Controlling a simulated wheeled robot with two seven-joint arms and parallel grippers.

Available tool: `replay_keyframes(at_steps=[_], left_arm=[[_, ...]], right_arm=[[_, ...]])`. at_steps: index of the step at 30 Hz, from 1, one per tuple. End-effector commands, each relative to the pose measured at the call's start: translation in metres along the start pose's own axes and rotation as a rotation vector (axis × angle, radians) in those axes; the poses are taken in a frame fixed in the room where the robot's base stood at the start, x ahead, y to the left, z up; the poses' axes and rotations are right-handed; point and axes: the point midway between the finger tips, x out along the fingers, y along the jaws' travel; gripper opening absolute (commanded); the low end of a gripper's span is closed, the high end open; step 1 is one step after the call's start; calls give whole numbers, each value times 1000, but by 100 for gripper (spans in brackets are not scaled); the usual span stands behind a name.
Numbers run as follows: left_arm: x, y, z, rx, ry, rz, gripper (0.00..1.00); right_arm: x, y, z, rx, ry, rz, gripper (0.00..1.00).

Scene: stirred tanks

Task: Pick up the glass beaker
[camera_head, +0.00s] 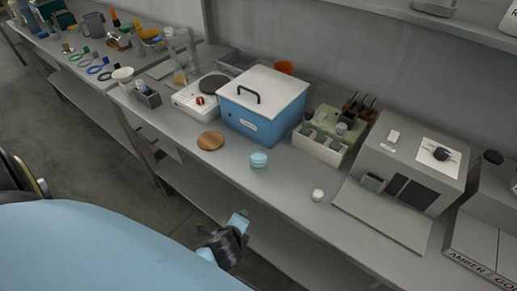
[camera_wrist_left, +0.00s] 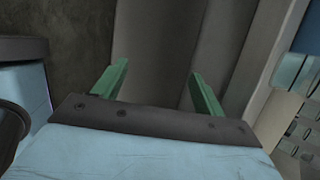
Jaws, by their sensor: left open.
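A clear glass vessel (camera_head: 180,76), which may be the glass beaker, stands on the bench by an upright stand, left of the white hotplate; it is small and hard to make out. My left gripper (camera_head: 228,240) is in front of the bench's front edge, well apart from that vessel. In the left wrist view, its two green fingers (camera_wrist_left: 155,80) are spread apart with nothing between them. No beaker shows in the wrist view. My right gripper is in neither view.
A blue box with a white lid (camera_head: 262,105), a hotplate (camera_head: 200,95), a round wooden disc (camera_head: 210,140), a pale blue round object (camera_head: 259,160) and a small white cup (camera_head: 318,195) stand on the bench. A grey machine (camera_head: 405,165) fills the right. The bench front is mostly clear.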

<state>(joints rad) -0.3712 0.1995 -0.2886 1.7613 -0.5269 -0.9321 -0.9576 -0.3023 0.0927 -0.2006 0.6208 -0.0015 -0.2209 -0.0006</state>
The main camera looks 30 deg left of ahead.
Motion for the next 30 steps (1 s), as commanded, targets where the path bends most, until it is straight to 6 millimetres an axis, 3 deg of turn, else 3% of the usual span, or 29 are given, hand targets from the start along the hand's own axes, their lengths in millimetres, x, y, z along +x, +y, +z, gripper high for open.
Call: replay_keyframes(at_steps=[1, 4, 9, 16, 20, 30], left_arm=[[-26, -31, 10, 66, -26, -46, 71], [-56, -72, 25, 280, -105, -132, 71], [-72, -112, 32, 672, -237, -238, 71], [-85, -144, 32, 1061, -392, -311, 71], [-79, -153, 32, 1126, -422, -320, 71], [-25, -180, 41, 1126, -421, -320, 71]], right_arm=[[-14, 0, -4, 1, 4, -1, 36], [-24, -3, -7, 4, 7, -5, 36], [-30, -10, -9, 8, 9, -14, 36], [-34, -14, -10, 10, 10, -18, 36], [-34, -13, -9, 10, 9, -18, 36], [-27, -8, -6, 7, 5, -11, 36]])
